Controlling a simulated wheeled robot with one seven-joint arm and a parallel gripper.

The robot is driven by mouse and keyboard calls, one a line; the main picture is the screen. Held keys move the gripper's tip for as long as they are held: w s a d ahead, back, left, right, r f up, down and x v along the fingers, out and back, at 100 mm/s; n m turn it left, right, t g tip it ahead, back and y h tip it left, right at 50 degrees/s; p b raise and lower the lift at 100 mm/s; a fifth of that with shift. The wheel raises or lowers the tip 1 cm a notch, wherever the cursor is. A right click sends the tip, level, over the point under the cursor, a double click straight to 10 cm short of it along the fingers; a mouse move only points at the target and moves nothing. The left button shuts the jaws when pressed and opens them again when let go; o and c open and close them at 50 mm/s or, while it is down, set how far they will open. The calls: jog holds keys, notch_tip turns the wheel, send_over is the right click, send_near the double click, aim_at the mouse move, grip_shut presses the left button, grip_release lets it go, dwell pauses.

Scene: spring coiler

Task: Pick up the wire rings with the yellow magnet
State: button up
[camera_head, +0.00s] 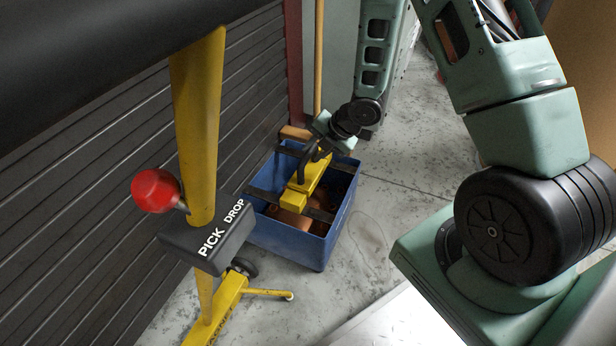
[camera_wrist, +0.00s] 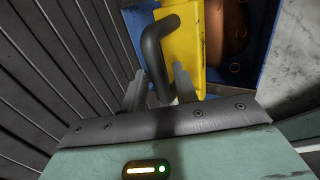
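The yellow magnet (camera_head: 302,188) is a bar with a black handle, in the blue bin (camera_head: 293,245) on the floor. In the wrist view the magnet (camera_wrist: 181,50) lies just beyond my fingers, and its bent black handle (camera_wrist: 151,55) stands between them. My gripper (camera_wrist: 160,82) appears shut on this handle, with a finger against each side. Copper-brown pieces (camera_head: 288,219) lie in the bin beside and under the magnet. Small thin rings (camera_wrist: 235,68) show faintly near them in the wrist view. The magnet's underside is hidden.
A yellow post (camera_head: 198,120) with a red knob (camera_head: 156,190) and a black PICK/DROP plate (camera_head: 208,240) stands in front of the bin, at left. A dark slatted shutter (camera_head: 90,140) lies behind it. Grey floor (camera_head: 400,165) to the bin's right is clear.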

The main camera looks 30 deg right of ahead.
aim_at(304, 159)
jog(key=b+x, duration=0.2)
jog(key=x, duration=0.1)
jog(key=b+x, duration=0.1)
jog(key=x, duration=0.1)
jog(key=shift+a+b, duration=0.3)
jog(key=shift+b, duration=0.1)
grip_shut()
jog(key=shift+r, duration=0.1)
dwell(0.9)
